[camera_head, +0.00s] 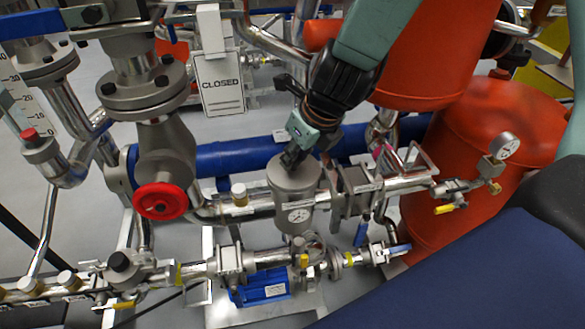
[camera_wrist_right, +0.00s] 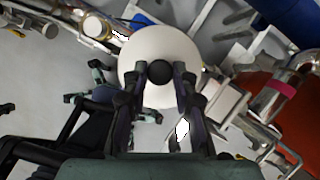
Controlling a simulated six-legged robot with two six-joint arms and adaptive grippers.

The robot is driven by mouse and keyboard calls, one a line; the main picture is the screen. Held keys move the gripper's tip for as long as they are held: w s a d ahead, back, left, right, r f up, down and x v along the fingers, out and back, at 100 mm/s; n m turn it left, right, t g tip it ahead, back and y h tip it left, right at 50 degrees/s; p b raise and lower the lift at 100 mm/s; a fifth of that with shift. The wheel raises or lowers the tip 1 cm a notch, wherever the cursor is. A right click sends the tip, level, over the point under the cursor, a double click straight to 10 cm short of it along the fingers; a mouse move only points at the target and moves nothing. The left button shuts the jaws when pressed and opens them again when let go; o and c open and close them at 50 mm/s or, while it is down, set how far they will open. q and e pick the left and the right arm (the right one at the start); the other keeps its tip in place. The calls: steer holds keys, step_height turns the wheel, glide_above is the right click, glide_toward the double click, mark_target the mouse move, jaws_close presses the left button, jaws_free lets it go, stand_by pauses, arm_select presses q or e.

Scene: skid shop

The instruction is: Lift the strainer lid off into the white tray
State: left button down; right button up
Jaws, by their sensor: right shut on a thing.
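The strainer is a grey metal cylinder (camera_head: 293,205) with a round dial on its front, standing in the pipe run at the middle of the head view. Its round lid (camera_head: 285,176) is on top, and I see no clear gap below it. In the right wrist view the lid is a pale disc (camera_wrist_right: 160,45) with a black knob (camera_wrist_right: 159,72) at its middle. My right gripper (camera_head: 292,158) comes down from above and is shut on this knob, with a finger on each side. My left gripper does not show. I cannot make out the white tray.
A red handwheel valve (camera_head: 160,201) stands left of the strainer. A pressure gauge (camera_head: 504,146) and orange vessels (camera_head: 500,150) are at the right. A blue pipe (camera_head: 235,156) runs behind. A CLOSED sign (camera_head: 220,84) hangs at the back. Pipes crowd around the strainer.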

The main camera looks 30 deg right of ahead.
steer(key=shift+a+r+p, duration=0.1)
steer(key=shift+r+p, duration=0.8)
steer(key=shift+r, duration=0.15)
steer(key=shift+r+p, duration=0.95)
steer(key=shift+r, duration=0.05)
steer(key=shift+f, duration=0.1)
